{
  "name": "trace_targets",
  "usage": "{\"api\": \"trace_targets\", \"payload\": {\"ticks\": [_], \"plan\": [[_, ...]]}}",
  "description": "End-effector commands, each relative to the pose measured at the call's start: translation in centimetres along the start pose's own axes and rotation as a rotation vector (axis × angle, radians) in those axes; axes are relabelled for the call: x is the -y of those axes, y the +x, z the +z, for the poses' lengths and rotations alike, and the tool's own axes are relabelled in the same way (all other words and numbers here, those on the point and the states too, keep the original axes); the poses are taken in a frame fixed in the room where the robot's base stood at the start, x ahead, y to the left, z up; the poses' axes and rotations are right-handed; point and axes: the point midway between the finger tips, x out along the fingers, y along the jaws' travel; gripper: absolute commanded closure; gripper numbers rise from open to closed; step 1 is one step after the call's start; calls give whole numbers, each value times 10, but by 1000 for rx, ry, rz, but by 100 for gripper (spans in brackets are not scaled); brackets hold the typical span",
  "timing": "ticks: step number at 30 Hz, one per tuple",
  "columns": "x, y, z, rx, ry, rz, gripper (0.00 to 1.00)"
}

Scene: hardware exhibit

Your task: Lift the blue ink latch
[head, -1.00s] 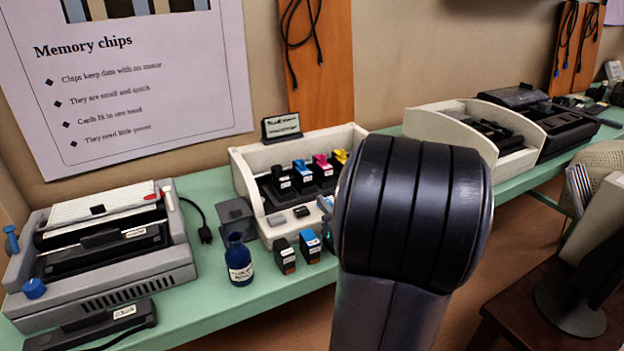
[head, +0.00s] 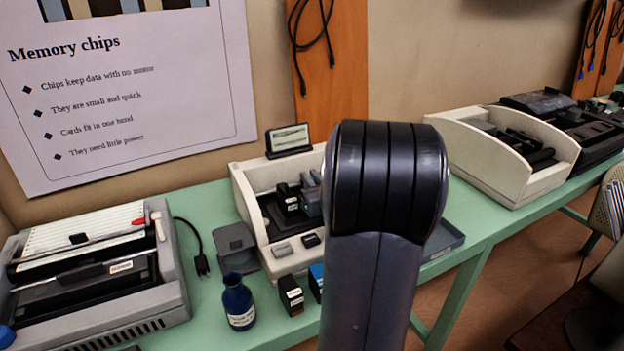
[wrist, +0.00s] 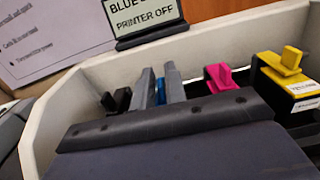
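My gripper (wrist: 161,92) points down into the printer carriage, with its two grey fingers close together. A strip of the blue ink latch (wrist: 161,92) shows between the fingers. I cannot tell whether they press on it. The rest of the blue cartridge is hidden behind my gripper. In the head view, my own arm covers much of the carriage, and the fingers (head: 311,190) show just right of a black cartridge (head: 287,199). A small screen (wrist: 143,17) behind the carriage reads "BLUE..." and "PRINTER OFF"; the first line is cut off.
The printer's cream housing (wrist: 45,140) walls in the carriage. A magenta latch (wrist: 219,78) and a yellow latch (wrist: 284,65) stand to the right, a black latch (wrist: 120,99) to the left. A blue bottle (head: 238,302) and a loose black cartridge (head: 291,295) stand in front.

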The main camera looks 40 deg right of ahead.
Motion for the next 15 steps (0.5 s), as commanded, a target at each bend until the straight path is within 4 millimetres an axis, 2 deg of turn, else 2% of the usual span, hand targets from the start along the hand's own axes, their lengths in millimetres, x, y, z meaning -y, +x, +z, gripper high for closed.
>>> {"api": "trace_targets", "payload": {"ticks": [1, 4, 15], "plan": [[0, 0, 0, 0, 0, 0, 92], [0, 0, 0, 0, 0, 0, 100], [0, 0, 1, -5, 0, 0, 100]]}}
